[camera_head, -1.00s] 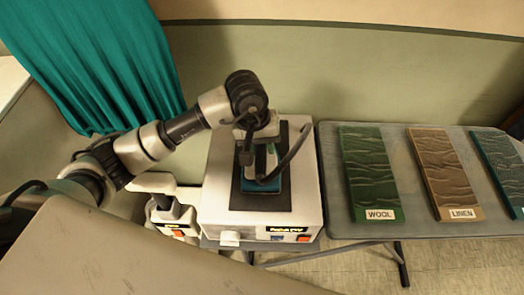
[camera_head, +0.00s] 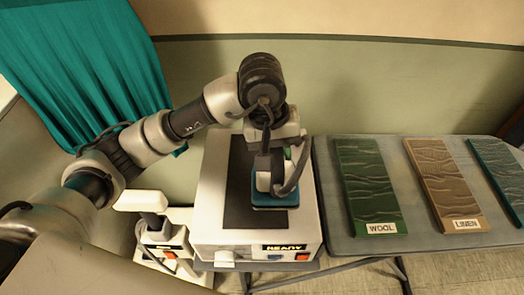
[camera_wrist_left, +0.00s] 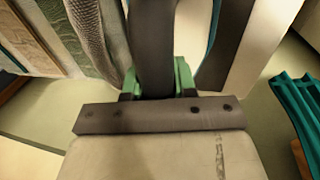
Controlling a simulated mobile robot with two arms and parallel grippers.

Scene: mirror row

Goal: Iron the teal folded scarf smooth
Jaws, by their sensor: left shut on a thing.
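The teal folded scarf (camera_head: 498,168) lies at the far right of the grey table, with a wrinkled surface and cut off by the picture's edge. My left gripper (camera_head: 277,158) is shut on an iron (camera_head: 275,201) with a white body and teal base. The iron is over the right part of a dark pad on a white station (camera_head: 209,212); whether it touches the pad is unclear. In the left wrist view, the left gripper (camera_wrist_left: 158,82) shows green parts beside a dark bar, and the iron is hard to make out. My right gripper is not in view.
Green WOOL (camera_head: 368,188) and tan LINEN (camera_head: 446,185) wrinkled pieces lie left of the scarf on the grey table (camera_head: 411,210). A smaller white device (camera_head: 165,236) stands left of the station. A teal curtain (camera_head: 85,65) hangs at the back left.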

